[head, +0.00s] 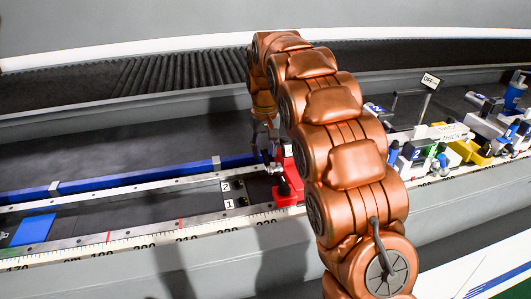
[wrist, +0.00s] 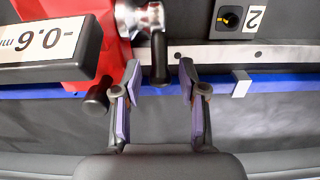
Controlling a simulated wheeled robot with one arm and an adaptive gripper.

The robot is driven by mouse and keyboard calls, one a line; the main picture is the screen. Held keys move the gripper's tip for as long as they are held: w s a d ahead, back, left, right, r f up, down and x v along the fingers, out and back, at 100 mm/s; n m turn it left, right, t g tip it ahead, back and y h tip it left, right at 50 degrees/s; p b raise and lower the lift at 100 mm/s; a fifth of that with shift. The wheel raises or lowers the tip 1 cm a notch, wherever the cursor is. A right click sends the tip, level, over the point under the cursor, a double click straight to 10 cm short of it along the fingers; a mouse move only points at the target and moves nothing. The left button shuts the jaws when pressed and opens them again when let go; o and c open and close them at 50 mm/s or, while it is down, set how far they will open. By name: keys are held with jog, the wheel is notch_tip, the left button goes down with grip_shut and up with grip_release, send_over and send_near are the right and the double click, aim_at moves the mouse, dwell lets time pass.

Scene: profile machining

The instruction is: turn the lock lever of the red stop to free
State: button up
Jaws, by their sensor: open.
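The red stop (head: 288,188) sits on the rail in the head view, partly hidden behind my arm. In the wrist view the red stop (wrist: 75,80) fills the upper left. A silver hub (wrist: 140,18) with a black lever (wrist: 158,58) stands at its right side. The lever points down the picture toward my gripper (wrist: 160,72). My gripper is open, and the lever's end shows between its two fingertips, with gaps on both sides. I cannot tell whether they are at the same height. In the head view my gripper (head: 265,148) is beside the stop, partly hidden.
A black block with a "-0.6 mm" label (wrist: 40,42) and a black knob (wrist: 97,98) lie left of the fingers. A blue rail (wrist: 270,84) runs behind. Plates marked 1 and 2 (head: 227,194) lie left of the stop. Coloured parts (head: 450,135) stand at right.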

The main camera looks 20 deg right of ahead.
jog(key=shift+f, duration=0.9)
jog(key=shift+c, duration=0.2)
grip_shut()
